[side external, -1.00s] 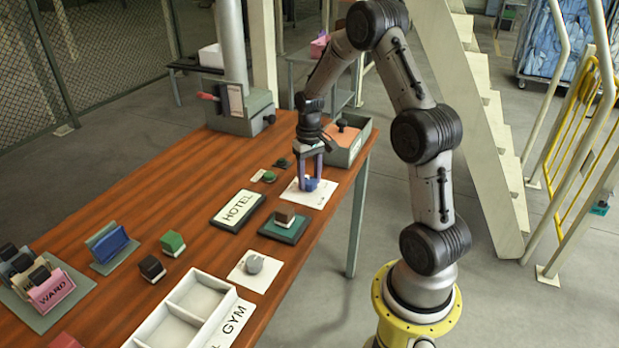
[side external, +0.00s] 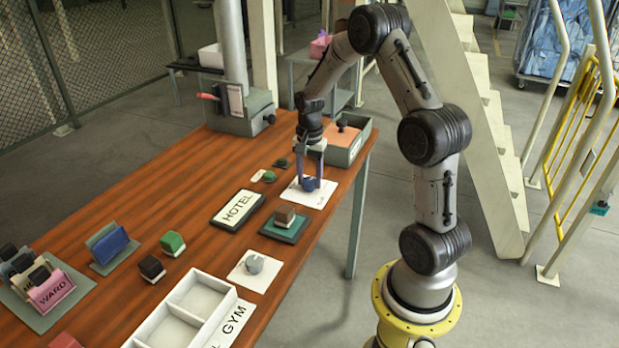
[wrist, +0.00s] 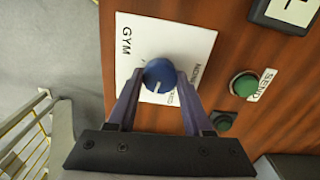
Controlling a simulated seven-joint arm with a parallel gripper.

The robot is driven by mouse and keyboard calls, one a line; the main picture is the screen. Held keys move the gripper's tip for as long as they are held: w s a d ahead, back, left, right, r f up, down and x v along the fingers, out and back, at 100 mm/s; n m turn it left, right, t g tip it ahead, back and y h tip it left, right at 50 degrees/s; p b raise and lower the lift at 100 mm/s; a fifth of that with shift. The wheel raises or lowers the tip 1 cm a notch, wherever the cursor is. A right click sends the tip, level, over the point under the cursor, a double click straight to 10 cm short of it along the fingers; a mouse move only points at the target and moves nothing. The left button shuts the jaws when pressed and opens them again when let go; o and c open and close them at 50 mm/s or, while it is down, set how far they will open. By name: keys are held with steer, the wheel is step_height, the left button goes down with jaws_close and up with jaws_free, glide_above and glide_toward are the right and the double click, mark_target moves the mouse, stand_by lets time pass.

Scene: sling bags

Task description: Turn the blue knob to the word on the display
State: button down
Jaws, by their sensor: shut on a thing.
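The blue knob (wrist: 159,72) stands on a white dial plate (wrist: 200,45) with printed words. GYM reads clearly at its left in the wrist view; the other words are partly hidden or too small to read. A pale pointer line on the knob points toward the bottom of the wrist view. My gripper (wrist: 160,78) is shut on the knob, one finger on each side. In the side view my gripper (side external: 311,181) reaches down to the knob at the table's far right. The display (side external: 238,209) reads HOTEL.
A green button (wrist: 244,84) labelled SEND and a darker green button (wrist: 222,121) sit beside the plate. A grey tray (side external: 352,150) stands behind my gripper. A block on a green base (side external: 284,226) and a grey knob (side external: 255,264) are nearer the front.

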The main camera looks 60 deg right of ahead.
mark_target(309, 180)
steer(key=m, duration=0.5)
steer(key=shift+r+m, duration=0.1)
steer(key=shift+m, duration=0.3)
stand_by(0.4)
steer(key=shift+c, duration=1.5)
jaws_free()
step_height(309, 180, up, 14)
